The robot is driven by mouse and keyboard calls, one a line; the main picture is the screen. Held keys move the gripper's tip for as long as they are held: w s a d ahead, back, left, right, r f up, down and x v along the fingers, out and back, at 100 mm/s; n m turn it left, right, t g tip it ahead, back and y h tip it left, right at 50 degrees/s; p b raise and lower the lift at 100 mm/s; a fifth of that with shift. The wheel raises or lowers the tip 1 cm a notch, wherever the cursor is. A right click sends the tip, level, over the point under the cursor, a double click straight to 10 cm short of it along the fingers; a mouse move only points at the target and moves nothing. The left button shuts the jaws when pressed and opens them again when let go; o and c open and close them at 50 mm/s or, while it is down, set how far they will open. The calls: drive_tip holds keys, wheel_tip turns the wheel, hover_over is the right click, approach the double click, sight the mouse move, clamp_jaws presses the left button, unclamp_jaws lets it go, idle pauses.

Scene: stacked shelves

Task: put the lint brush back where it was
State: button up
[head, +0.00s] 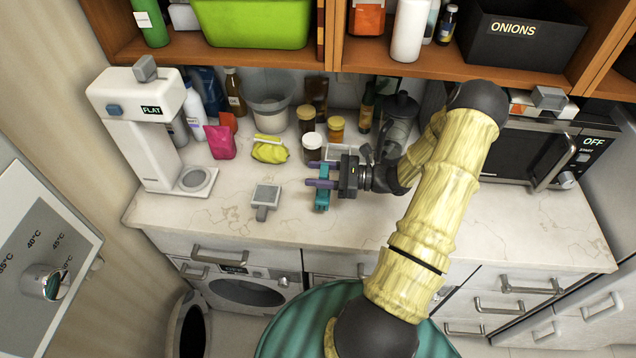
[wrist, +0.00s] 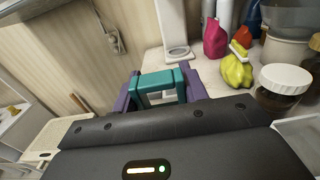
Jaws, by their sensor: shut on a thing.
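My gripper (head: 316,175) has purple fingers and is shut on a teal piece, which I take to be the lint brush (head: 322,199). It is over the middle of the marble counter, towards the front edge. In the wrist view, the lint brush (wrist: 160,79) shows as a teal frame between the two purple fingers. My gripper's dark body hides its lower part. I cannot tell whether it touches the counter or hangs just above it.
A grey square item with a stub handle (head: 265,196) lies left of my gripper. Jars (head: 312,150), a yellow pouch (head: 269,150) and a pink bottle (head: 221,142) stand behind. A white coffee machine (head: 137,120) is left, a microwave (head: 535,150) right. Front-left counter is bare.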

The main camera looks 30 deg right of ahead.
drive_tip(key=shift+f+p, duration=0.7)
drive_tip(key=shift+f, duration=1.4)
drive_tip(key=shift+f, duration=0.15)
drive_tip(key=o, duration=1)
